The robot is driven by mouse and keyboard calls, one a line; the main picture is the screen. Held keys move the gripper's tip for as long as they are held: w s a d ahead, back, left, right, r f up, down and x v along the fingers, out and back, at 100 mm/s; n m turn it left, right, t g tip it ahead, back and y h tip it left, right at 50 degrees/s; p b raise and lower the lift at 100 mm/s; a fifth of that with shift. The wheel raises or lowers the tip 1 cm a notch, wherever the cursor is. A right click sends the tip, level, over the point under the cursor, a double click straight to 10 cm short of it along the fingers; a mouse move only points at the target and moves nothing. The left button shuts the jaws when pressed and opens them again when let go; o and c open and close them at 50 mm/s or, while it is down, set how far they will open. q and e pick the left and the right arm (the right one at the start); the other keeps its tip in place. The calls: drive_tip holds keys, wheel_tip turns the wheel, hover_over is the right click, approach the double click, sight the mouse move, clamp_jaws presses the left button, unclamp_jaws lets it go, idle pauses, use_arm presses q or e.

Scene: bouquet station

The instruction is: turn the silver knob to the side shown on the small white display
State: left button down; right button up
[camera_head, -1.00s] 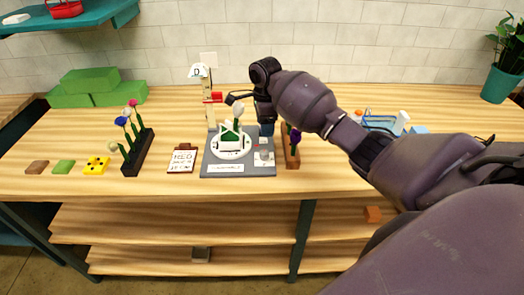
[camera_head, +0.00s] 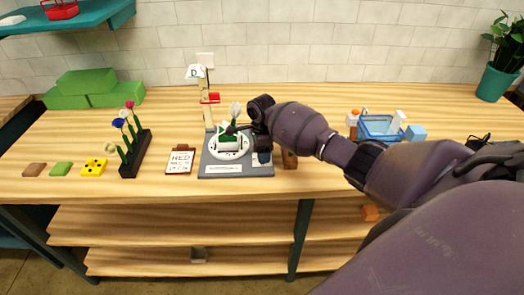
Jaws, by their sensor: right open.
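The station is a grey board (camera_head: 208,168) on the wooden table, with a round white plate (camera_head: 216,153) and a white-and-green block (camera_head: 229,143) on it. A small white panel (camera_head: 196,72) with a dark mark like a "D" stands on the post behind; I cannot tell whether it is the display. My right gripper (camera_head: 247,143) is open, low over the right part of the board. One dark finger reaches left by the white flower, the other points down at the board's right side. The silver knob is hidden behind this gripper; contact cannot be told. My left gripper is out of view.
A clipboard (camera_head: 181,160) and a dark rack of flowers (camera_head: 135,155) stand left of the board. A wooden holder (camera_head: 290,160) is close on the right, partly covered by my arm. A blue basket (camera_head: 381,127) stands farther right.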

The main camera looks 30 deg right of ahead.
drive_tip(key=c, duration=0.9)
drive_tip(key=shift+n, duration=0.3)
